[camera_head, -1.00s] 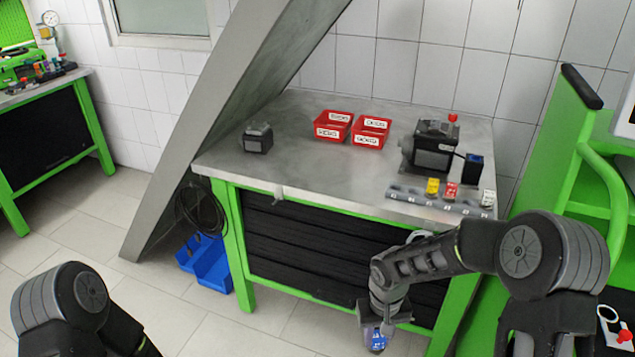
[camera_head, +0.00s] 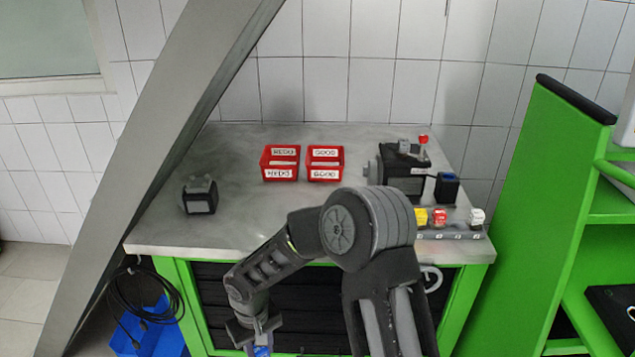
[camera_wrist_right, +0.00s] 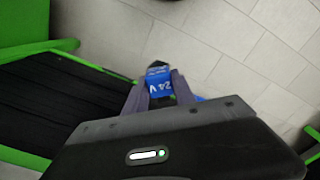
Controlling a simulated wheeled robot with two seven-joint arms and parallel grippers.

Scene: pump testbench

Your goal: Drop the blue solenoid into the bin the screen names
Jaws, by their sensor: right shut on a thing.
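My right gripper (camera_head: 260,340) is low in front of the bench, shut on the blue solenoid (camera_head: 262,351). In the right wrist view the blue solenoid (camera_wrist_right: 158,85) sits between the fingers and shows "24 V". Two red bins stand side by side on the bench: the left one (camera_head: 281,174) is labelled REDO, the right one (camera_head: 325,174) GOOD. I see no readable screen text. My left gripper is not in view.
On the grey bench (camera_head: 235,225) are a dark block (camera_head: 200,195) at left, a pump unit (camera_head: 402,172) at right, a small dark box with blue top (camera_head: 447,188), and a rack (camera_head: 450,234) with yellow, red and white pieces. A slanted grey beam (camera_head: 165,165) crosses at left. A green frame (camera_head: 540,190) stands right.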

